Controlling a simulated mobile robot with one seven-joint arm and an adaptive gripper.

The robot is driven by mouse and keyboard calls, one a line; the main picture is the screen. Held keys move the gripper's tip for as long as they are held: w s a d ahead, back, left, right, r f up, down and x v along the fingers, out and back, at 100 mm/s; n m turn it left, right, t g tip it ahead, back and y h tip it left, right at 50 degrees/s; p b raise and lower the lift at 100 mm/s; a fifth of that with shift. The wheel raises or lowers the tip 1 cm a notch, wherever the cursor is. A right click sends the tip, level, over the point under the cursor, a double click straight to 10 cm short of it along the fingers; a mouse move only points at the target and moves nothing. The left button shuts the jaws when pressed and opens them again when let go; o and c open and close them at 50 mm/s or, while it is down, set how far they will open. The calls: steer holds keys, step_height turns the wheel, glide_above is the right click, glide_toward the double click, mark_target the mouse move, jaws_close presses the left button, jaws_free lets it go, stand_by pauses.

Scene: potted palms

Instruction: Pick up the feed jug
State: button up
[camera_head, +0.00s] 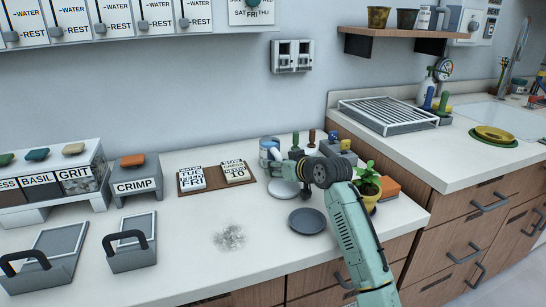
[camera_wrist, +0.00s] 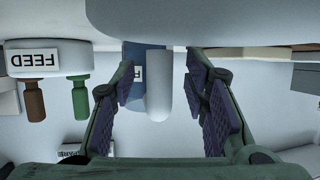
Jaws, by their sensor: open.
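A blue-and-white jug (camera_head: 268,152) stands at the back of the counter, just left of my wrist in the head view. In the upside-down wrist view, a blue body with a pale label (camera_wrist: 137,68) and a pale rounded upright part (camera_wrist: 158,95) show between my fingers, apparently this jug. A FEED label (camera_wrist: 47,59) is on a pale block at the left there, with brown and green pegs. My gripper (camera_wrist: 160,78) is open, its fingers on either side of the blue body, with no clear contact. My wrist largely hides the fingers in the head view.
A potted plant (camera_head: 369,187) and orange block (camera_head: 389,188) are right of my arm. A dark saucer (camera_head: 307,221) and paler saucer (camera_head: 284,188) lie in front of the jug. A brown board with cards (camera_head: 216,185) is left. The front counter is mostly clear.

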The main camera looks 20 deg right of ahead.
jaws_close()
stand_by(0.4)
